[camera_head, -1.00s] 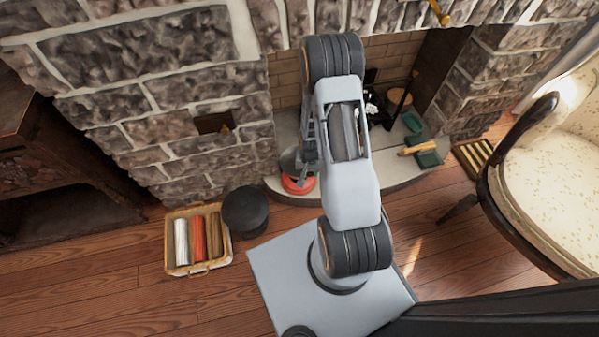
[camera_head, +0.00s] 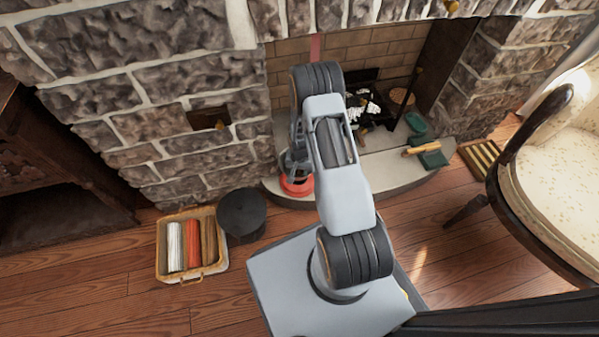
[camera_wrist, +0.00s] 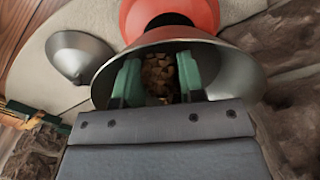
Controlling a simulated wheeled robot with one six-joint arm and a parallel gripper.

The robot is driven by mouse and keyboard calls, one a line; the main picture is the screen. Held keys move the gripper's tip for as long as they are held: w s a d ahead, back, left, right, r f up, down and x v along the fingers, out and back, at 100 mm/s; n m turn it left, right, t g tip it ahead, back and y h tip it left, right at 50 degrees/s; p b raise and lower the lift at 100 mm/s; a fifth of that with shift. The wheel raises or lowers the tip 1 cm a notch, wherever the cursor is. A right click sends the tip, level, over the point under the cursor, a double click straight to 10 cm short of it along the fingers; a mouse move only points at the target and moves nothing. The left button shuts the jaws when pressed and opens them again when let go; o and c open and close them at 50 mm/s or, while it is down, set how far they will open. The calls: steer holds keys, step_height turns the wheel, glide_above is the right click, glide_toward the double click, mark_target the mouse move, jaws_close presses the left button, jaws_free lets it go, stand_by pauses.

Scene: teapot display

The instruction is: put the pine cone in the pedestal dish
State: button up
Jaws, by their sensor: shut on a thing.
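My gripper (camera_wrist: 159,84) has green fingertips, shut on the brown, scaly pine cone (camera_wrist: 159,72). In the wrist view they show against the opening of a wide grey metal bowl, which seems to be the pedestal dish (camera_wrist: 235,72). I cannot tell whether the cone touches its inside. The bowl's foot is hidden. In the head view my gripper end (camera_head: 292,162) is low over the hearth, largely hidden by my arm, and the pine cone cannot be made out.
An orange-red round object (camera_wrist: 190,14) is beside the bowl; it also shows on the hearth in the head view (camera_head: 294,188). A grey conical piece (camera_wrist: 80,55) lies left of the bowl. A basket (camera_head: 190,272), black stool (camera_head: 242,212) and armchair (camera_head: 560,165) stand around.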

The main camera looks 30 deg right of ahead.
steer(key=shift+s+f, duration=0.1)
steer(key=shift+f, duration=0.05)
steer(key=shift+f, duration=0.1)
